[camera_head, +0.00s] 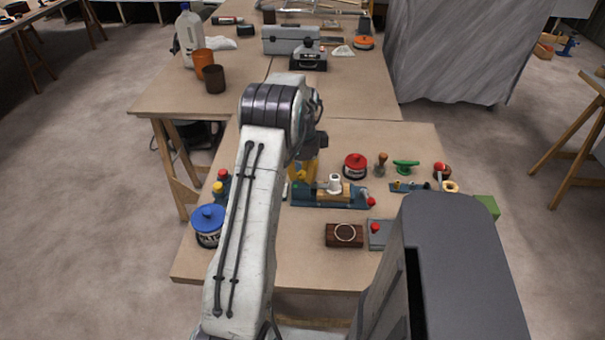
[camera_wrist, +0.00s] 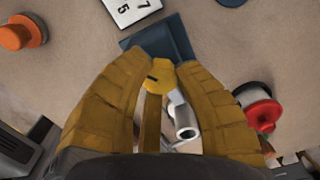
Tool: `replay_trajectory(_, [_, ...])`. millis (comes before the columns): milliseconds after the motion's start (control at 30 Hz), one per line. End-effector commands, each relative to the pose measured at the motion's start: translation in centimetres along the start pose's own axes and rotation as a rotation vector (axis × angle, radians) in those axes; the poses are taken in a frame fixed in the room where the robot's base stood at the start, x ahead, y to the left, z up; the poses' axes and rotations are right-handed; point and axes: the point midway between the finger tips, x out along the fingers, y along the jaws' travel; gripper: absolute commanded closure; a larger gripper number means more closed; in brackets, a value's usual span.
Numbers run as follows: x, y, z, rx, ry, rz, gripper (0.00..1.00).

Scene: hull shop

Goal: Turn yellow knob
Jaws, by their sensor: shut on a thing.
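The yellow knob (camera_wrist: 158,76) shows in the wrist view, round with a short black mark on top, next to a dark blue block (camera_wrist: 162,40). My gripper (camera_wrist: 165,72) has its two ribbed yellow fingers on either side of the knob and is shut on it. In the head view my gripper (camera_head: 303,172) is low over the near table, partly behind my arm. I cannot make out the held knob in the head view.
A red-lidded jar (camera_wrist: 263,113) is close right of my fingers in the wrist view. In the head view, a blue-lidded jar (camera_head: 208,225), a blue clamp fixture (camera_head: 332,193) and a wooden block (camera_head: 344,235) stand around.

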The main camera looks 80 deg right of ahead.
Motion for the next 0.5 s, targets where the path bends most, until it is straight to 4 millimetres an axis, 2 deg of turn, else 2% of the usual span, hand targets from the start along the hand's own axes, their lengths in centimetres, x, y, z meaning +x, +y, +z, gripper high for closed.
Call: replay_trajectory(500, [0.24, 0.1, -0.02, -0.443, -0.001, 0.004, 1.0])
